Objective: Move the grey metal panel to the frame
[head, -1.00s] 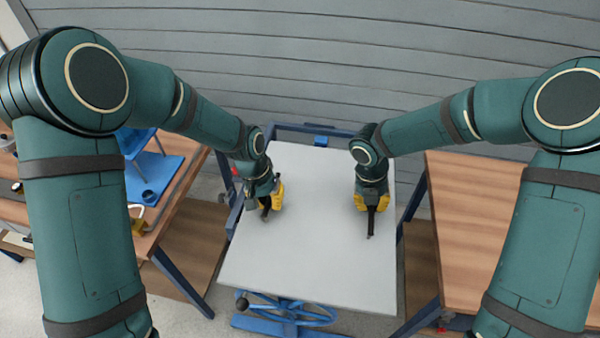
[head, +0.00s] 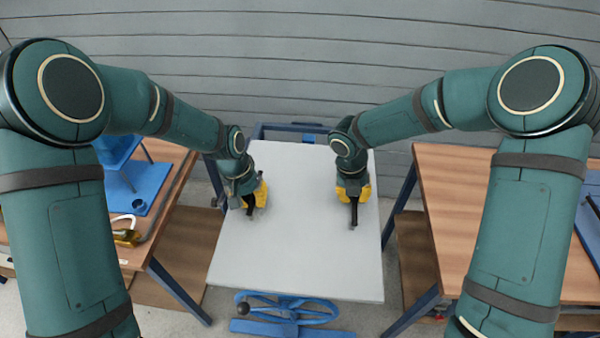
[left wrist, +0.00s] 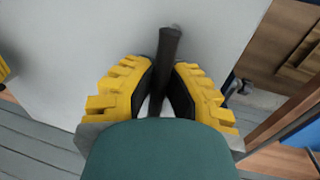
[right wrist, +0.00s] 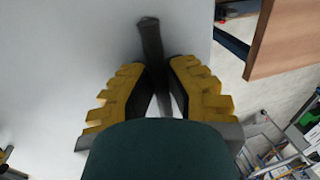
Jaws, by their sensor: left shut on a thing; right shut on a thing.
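The grey metal panel (head: 300,255) lies flat and level in the middle of the head view, between two workbenches. Two dark bar handles stand on its top face. My left gripper (head: 252,203) is shut on the left handle, whose dark bar shows between the yellow-backed fingers in the left wrist view (left wrist: 169,45). My right gripper (head: 353,200) is shut on the right handle, seen also in the right wrist view (right wrist: 150,38). Blue metalwork with a handwheel (head: 290,309) shows below the panel's near edge. Whether the panel touches it is hidden.
A wooden workbench (head: 455,215) stands close on the right. A grey slatted wall (head: 300,70) closes off the back. Floor gaps beside the panel are narrow.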

